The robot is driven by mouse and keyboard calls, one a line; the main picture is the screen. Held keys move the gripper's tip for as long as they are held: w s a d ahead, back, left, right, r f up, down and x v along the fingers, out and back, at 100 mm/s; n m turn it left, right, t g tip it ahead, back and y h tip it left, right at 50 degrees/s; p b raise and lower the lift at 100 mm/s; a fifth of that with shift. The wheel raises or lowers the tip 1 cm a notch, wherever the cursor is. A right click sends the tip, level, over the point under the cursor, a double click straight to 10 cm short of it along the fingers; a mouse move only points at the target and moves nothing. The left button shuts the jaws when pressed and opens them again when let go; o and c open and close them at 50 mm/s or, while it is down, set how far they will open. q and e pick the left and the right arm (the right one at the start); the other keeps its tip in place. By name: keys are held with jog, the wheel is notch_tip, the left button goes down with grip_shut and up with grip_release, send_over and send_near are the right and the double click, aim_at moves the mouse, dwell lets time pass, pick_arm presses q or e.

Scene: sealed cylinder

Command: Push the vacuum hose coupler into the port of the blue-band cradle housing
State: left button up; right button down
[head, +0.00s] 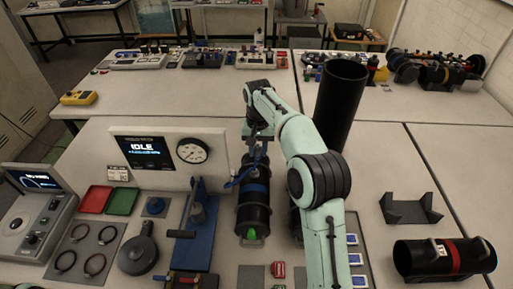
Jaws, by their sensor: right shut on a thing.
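The blue-band cradle housing (252,212) is a dark cylinder lying lengthwise on the bench in the middle of the head view. A blue band circles it and a green spot marks its near end. My right gripper (257,148) is at the housing's far end, pointing down, and is shut on a small part. That part is mostly hidden by the gripper and is too small to make out clearly; it seems to be the vacuum hose coupler. I cannot tell whether it touches the port, which is hidden too. My left gripper is not in view.
A gauge panel reading IDLE (160,160) and a blue press stand (200,225) are left of the housing. A tall black tube (341,100) stands right, behind my arm. A red-band cylinder (445,258) and an empty cradle (410,208) lie far right.

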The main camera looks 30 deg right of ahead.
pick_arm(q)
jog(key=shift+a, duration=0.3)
pick_arm(e)
jog(key=shift+w+a+r, duration=0.15)
jog(key=shift+a+r, duration=0.05)
jog(key=shift+a, duration=0.4)
jog(key=shift+f+b, duration=0.3)
jog(key=shift+f, duration=1.1)
notch_tip(320, 180, down, 3)
jog(key=shift+r+b, duration=0.2)
jog(key=shift+b, duration=0.3)
jog(key=shift+f, duration=0.2)
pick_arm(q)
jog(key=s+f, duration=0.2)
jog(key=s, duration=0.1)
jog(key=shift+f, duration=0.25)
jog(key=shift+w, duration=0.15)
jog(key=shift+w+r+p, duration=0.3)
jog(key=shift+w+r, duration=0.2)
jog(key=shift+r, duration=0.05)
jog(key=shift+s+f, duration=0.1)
pick_arm(e)
jog(key=shift+f, duration=0.25)
